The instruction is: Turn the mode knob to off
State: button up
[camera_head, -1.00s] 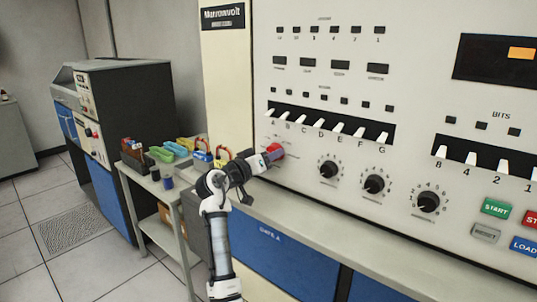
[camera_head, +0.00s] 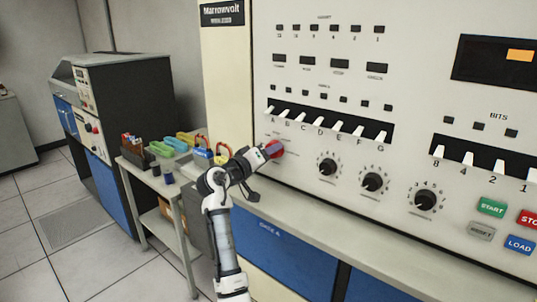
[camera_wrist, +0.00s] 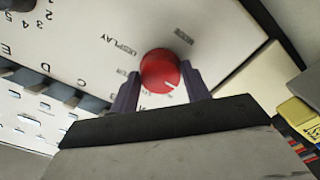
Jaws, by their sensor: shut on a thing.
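The red round mode knob (camera_head: 276,149) is at the left end of the white panel, below the lettered switches. In the wrist view the knob (camera_wrist: 158,69) has a short white mark near its lower right edge. The words MODE and DISPLAY are printed beside it; another label is partly hidden by a finger. My gripper (camera_head: 264,153) is at the knob. In the wrist view my gripper (camera_wrist: 161,84) has one dark finger on either side of the knob and is shut on it. I cannot make out an "off" label.
Black knobs (camera_head: 328,167) stand to the right on the same panel. White switches (camera_head: 320,124) are just above. A grey ledge (camera_head: 320,218) runs below the panel. A side table with bins (camera_head: 163,148) and colored items stands to the left.

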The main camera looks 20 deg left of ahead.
jog(key=o, duration=1)
jog(key=b+v, duration=0.4)
jog(key=v, duration=0.9)
jog(key=shift+s+a, duration=0.1)
jog(key=shift+s, duration=0.3)
